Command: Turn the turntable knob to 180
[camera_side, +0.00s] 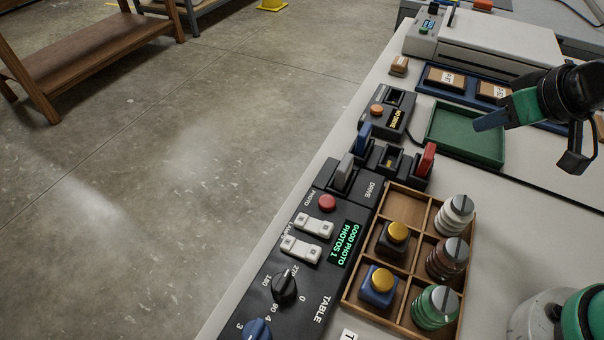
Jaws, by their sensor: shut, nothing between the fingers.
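The turntable knob (285,288) is a black rotary knob on the dark control panel (330,285), beside the word TABLE. Marks 0, 90, 180 and 270 stand around it. Its pale pointer line faces up the picture, seemingly near 270; the exact setting is hard to read. My gripper (484,122) is at the upper right, over the green tray's right side, well away from the knob. It is shut and empty. A display (346,243) on the panel reads GOOD PHOTO, PHOTOS 1.
A blue knob (257,330) sits just below the turntable knob. White switches (301,249) and a red button (327,203) lie above it. A wooden compartment box (352,297) with stamps and ribbed jars stands to the right. A green tray (432,130) lies farther back.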

